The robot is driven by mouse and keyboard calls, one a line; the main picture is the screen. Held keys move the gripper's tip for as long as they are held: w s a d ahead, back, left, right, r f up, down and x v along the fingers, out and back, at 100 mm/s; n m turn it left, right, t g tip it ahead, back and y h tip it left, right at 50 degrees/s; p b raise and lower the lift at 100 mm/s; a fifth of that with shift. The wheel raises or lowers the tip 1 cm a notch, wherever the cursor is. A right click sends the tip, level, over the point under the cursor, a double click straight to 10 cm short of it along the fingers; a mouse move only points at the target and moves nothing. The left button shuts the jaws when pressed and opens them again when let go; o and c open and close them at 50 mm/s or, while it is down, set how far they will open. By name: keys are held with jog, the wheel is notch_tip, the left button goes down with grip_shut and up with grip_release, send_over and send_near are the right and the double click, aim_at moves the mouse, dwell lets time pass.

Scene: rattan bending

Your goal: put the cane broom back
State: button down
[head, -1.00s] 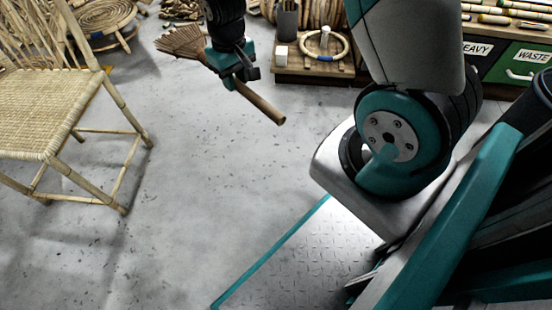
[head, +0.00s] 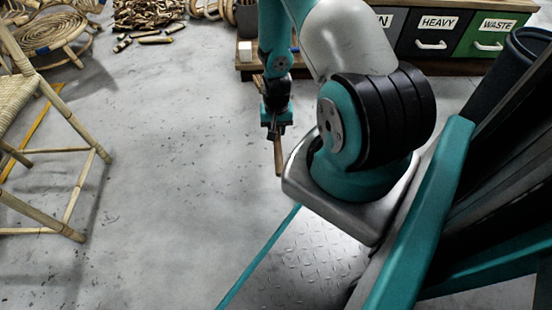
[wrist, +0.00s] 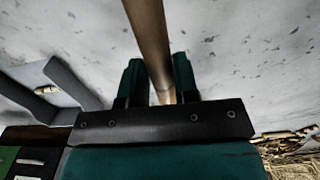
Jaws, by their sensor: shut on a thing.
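My gripper (head: 277,122) is shut on the handle of the cane broom (head: 278,158) and holds it in front of the workbench, to the left of my base. Below the jaws the brown handle hangs steeply in the head view. The broom's brush end is not visible there, hidden behind my gripper and arm. In the wrist view the round handle (wrist: 149,35) passes between the two teal fingers of my gripper (wrist: 159,80). I cannot pick out the place where the broom belongs.
A cane chair (head: 60,190) stands at the left. Behind it are a round woven rattan piece (head: 45,35) and a pile of short cane pieces (head: 148,14). Drawers labelled HEAVY (head: 430,42) and WASTE (head: 490,45) line the back right. The floor between chair and base is clear.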

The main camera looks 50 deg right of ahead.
notch_tip(320, 180, down, 16)
jog(key=b, duration=0.8)
jog(key=shift+w+r, duration=0.1)
jog(key=shift+r, duration=0.2)
jog(key=c, duration=0.9)
grip_release()
jog(key=shift+o, duration=0.2)
